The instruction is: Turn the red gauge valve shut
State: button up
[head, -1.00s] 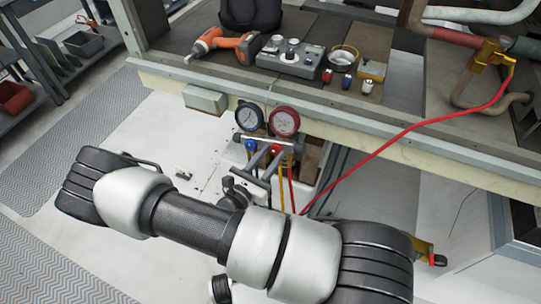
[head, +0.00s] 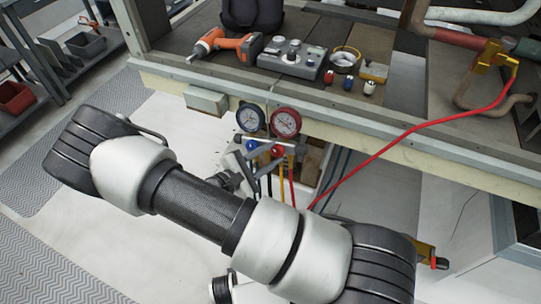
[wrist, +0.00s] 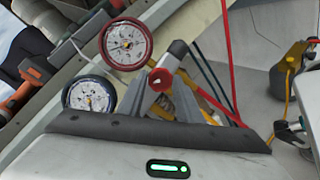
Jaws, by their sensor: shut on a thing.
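The red gauge valve is a small red knob (head: 277,151) below the red-rimmed gauge (head: 286,122) on the manifold under the bench edge. It also shows in the wrist view (wrist: 160,79), at the tips of the grey ribbed fingers. My gripper (head: 268,161) is shut on this red knob; the fingers partly hide the contact. The blue knob (head: 251,145) sits to its left, below the blue-rimmed gauge (head: 250,117). The red gauge's face also shows in the wrist view (wrist: 126,44).
A red hose (head: 400,132) runs from the manifold up to a brass fitting (head: 494,58) at right. Yellow and dark hoses hang below the gauges. The bench (head: 170,75) overhangs above, carrying an orange drill (head: 228,44) and a grey control box (head: 292,59).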

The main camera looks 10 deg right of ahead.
jog(key=m+g+y+b, duration=0.1)
jog(key=m, duration=0.4)
jog(key=shift+m, duration=0.4)
jog(key=m+g+y+b, duration=0.1)
jog(key=m+b, duration=0.2)
jog(key=shift+r+m+y, duration=0.1)
jog(key=shift+m+y, duration=0.2)
jog(key=shift+d+r+m+b, duration=0.1)
jog(key=shift+r+m+b, duration=0.05)
jog(key=shift+m+b, duration=0.45)
jog(key=shift+y, duration=0.3)
jog(key=o, duration=1)
jog(key=shift+r, duration=0.1)
jog(key=p+v, duration=0.3)
jog(key=v, duration=1.4)
jog(key=shift+r, duration=0.1)
